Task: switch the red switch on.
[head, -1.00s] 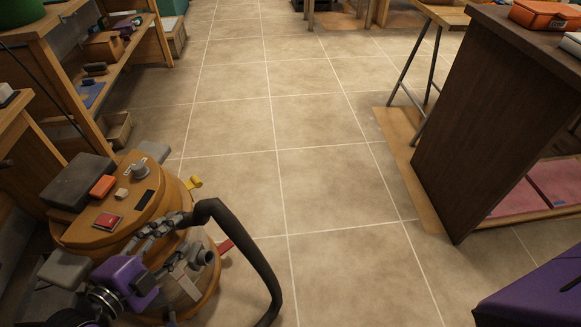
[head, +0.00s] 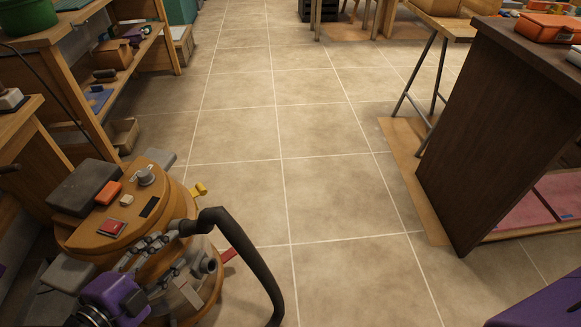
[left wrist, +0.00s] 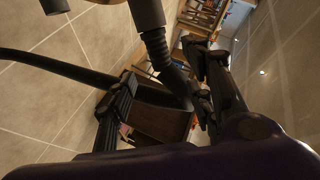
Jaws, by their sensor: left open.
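The red switch (head: 111,228) is a small red square in a pale frame on the orange top of a round vacuum-like machine (head: 96,241) at lower left in the head view. Whether it is on or off cannot be told. My left gripper (head: 166,250) is open, to the right of and below the switch in the picture, in front of the machine's side. It looks apart from the switch. In the left wrist view the two dark fingers stand spread with a dark ribbed hose (left wrist: 165,58) showing between them. The switch does not show there. My right gripper is out of view.
A black hose (head: 245,255) arches off the machine's right side. Wooden shelves (head: 130,62) stand at left. A dark cabinet (head: 485,130) stands at right with an orange box (head: 548,27) on top. The tiled floor (head: 335,190) between is clear.

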